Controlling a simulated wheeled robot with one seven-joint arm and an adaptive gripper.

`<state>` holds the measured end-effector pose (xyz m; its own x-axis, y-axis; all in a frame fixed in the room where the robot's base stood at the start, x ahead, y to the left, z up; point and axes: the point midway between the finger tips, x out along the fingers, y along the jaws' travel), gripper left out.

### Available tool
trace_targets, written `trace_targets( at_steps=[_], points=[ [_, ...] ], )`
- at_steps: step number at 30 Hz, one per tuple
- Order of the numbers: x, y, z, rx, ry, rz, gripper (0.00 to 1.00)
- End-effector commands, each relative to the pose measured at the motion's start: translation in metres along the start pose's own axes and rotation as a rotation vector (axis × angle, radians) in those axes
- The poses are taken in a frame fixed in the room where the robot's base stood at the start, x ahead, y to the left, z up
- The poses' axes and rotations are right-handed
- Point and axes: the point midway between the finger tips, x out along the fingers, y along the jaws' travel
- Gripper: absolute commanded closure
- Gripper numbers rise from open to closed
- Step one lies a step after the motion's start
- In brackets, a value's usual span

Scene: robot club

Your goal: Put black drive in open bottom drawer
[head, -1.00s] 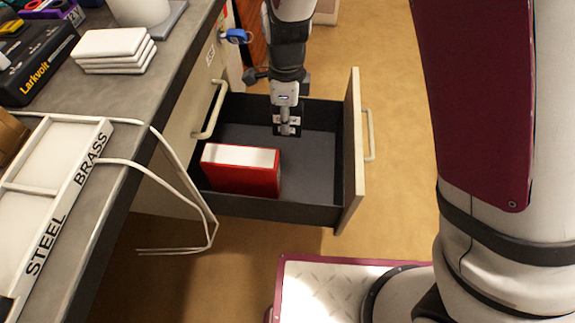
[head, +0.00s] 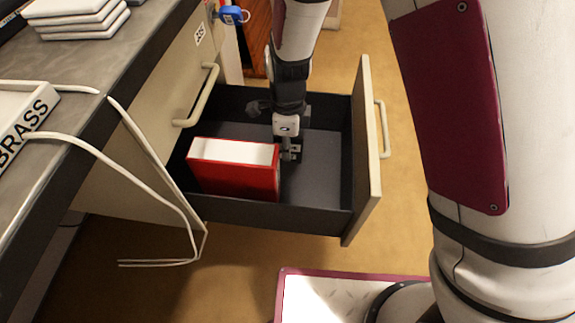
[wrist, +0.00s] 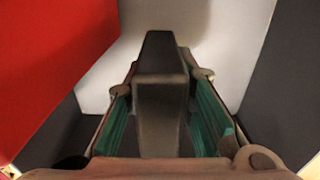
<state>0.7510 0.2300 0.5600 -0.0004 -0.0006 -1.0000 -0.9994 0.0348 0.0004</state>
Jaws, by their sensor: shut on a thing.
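The open bottom drawer (head: 325,180) has a dark inside and a pale front panel. My gripper (head: 288,150) reaches down into it from above, beside a red box. In the wrist view my gripper (wrist: 165,115) is shut on the black drive (wrist: 160,75), a dark block between the two green-padded fingers. In the head view the drive is hard to make out against the dark drawer. I cannot tell whether it touches the drawer floor.
The red box (head: 235,183) with a white top stands in the drawer's left part, close to my gripper. White cables (head: 150,190) hang from the desk (head: 75,90) left of the drawer. Drawer floor is free to the right.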

Motion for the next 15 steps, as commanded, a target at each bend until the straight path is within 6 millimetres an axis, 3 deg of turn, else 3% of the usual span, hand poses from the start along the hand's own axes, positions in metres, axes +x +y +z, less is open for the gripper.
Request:
trace_targets(
  at_steps=[15],
  points=[
    [0.064, 0.000, 0.000, 0.000, -0.001, 0.000, 1.00]
  ],
)
